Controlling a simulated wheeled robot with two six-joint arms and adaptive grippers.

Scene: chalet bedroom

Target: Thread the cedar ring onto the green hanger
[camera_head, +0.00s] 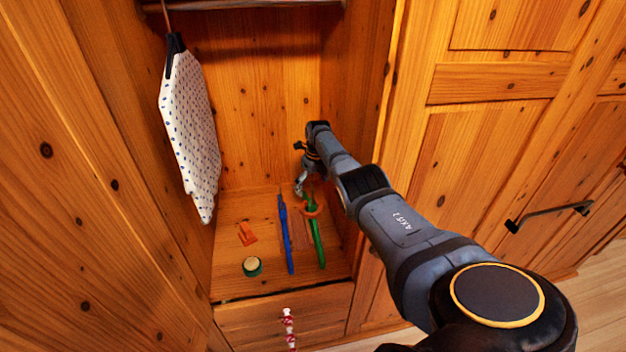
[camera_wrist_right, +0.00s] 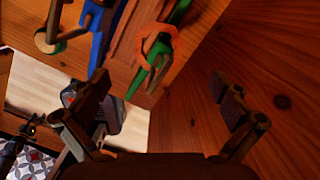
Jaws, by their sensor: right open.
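The green hanger (camera_head: 318,243) stands out from the wardrobe floor area, long and narrow, right of a blue one; it also shows in the wrist view (camera_wrist_right: 178,14). The cedar ring (camera_head: 311,213), orange-brown, is at the hanger's far part. In the wrist view the ring (camera_wrist_right: 148,47) overlaps the green hanger; I cannot tell for certain whether it fully encircles it. My right gripper (camera_head: 300,184) is just beyond and above the ring. In the wrist view its fingers (camera_wrist_right: 162,88) are spread apart with nothing between them. My left gripper is out of view.
A blue hanger (camera_head: 285,235) lies left of the green one. An orange piece (camera_head: 247,234) and a round green-rimmed item (camera_head: 252,267) sit on the left. A dotted cloth piece (camera_head: 189,125) hangs at left. The wardrobe's right wall is close to my right arm.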

